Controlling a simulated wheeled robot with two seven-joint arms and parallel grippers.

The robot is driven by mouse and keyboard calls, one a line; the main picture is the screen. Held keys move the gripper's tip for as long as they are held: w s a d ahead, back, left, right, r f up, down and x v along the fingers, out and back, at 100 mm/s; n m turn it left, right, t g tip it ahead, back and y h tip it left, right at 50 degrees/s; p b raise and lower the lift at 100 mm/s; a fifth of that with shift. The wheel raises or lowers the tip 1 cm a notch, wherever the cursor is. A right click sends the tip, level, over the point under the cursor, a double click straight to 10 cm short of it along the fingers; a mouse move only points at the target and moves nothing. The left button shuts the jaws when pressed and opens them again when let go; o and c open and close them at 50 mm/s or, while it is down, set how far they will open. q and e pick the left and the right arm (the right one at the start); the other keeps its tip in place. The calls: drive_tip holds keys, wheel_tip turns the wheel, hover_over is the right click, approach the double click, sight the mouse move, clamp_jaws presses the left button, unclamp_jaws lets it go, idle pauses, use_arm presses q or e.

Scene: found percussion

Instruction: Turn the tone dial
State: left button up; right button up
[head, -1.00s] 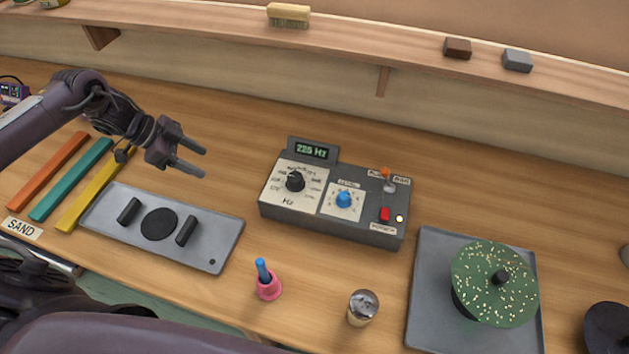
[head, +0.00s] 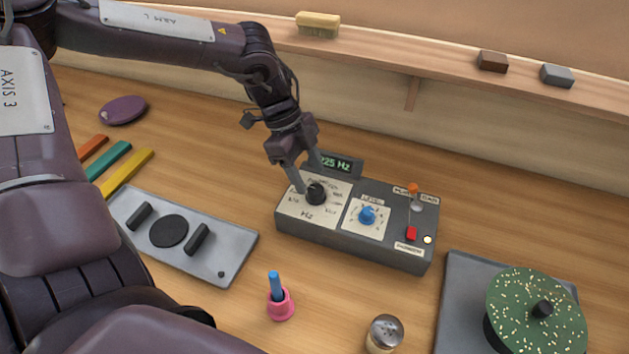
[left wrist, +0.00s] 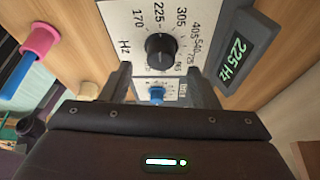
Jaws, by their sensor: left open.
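The tone dial is a black knob (head: 316,193) on a white Hz scale at the left of a grey tone box (head: 350,236). In the left wrist view the black knob (left wrist: 160,48) is just beyond my fingertips, its scale running from 170 upward. The display (head: 338,164) reads 225 Hz. My left gripper (head: 309,184) is open, its fingers pointing down at the knob; in the left wrist view the fingers (left wrist: 160,80) stand apart on either side. Whether they touch the knob I cannot tell. My right gripper is not in view.
The blue level knob (head: 367,215), an orange-tipped switch (head: 413,188) and a red switch (head: 411,233) sit right of the dial. A pink holder (head: 281,305) and a metal-topped shaker (head: 384,334) stand in front. A grey plate (head: 180,246) lies left, a green disc (head: 535,310) right.

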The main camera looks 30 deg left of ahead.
sight(315, 187)
use_arm(q)
drive_tip(key=shift+x, duration=1.8)
drive_tip(key=shift+w, duration=0.1)
drive_tip(key=c, duration=1)
drive_tip(key=shift+o, duration=0.2)
drive_tip(key=m+b, duration=0.1)
drive_tip(key=b, duration=0.1)
drive_tip(key=m+b, duration=0.1)
drive_tip(key=shift+w+f+g+b, duration=0.1)
drive_tip(key=shift+f+g+b, duration=0.15)
drive_tip(key=shift+g+b, duration=0.15)
drive_tip(key=shift+r+m+g+b, duration=0.1)
drive_tip(key=shift+m+g+b, duration=0.3)
drive_tip(key=shift+m+b, duration=0.65)
drive_tip(key=shift+r+m+g+y+b, duration=0.15)
drive_tip(key=shift+m+g+y+b, duration=0.2)
drive_tip(key=shift+m, duration=0.5)
drive_tip(key=o, duration=1)
drive_tip(key=shift+c, duration=0.2)
